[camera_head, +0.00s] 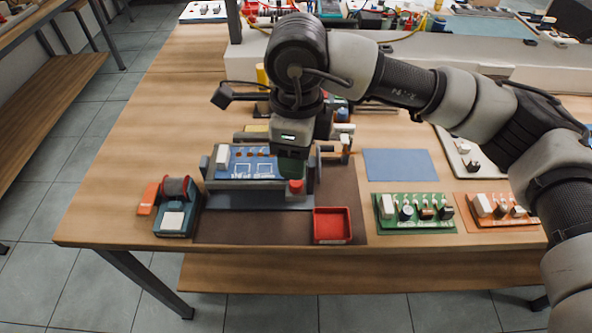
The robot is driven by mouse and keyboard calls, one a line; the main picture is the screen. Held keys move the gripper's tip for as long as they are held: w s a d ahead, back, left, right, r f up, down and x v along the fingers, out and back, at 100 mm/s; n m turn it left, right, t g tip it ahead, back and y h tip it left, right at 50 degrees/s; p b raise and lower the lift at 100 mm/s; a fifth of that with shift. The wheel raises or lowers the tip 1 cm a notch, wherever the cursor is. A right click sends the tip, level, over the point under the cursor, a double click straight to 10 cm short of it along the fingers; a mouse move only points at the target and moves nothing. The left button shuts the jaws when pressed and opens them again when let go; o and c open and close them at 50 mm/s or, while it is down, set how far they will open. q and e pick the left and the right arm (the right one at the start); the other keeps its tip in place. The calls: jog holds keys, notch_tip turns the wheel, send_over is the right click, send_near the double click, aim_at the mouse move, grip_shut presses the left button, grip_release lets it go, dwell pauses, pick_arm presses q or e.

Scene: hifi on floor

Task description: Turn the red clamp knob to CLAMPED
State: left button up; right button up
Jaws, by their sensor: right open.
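The red clamp knob (296,186) sits at the front right corner of the clamp fixture, beside the blue circuit board (250,165) held in the grey fixture (255,184). My right gripper (292,168) points down just behind and above the knob, at the board's right end. Its fingers are dark and partly hidden by the wrist, and it is open. I cannot tell whether it touches the knob. The knob's markings are too small to read. My left gripper is not in view.
A red tray (332,225) stands just right and in front of the fixture. A solder spool stand (177,210) is at the left. A green board (413,211) and an orange board (497,210) lie at the right. A blue mat (398,164) is bare.

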jog(key=shift+w+r, duration=0.1)
jog(key=shift+r, duration=2.3)
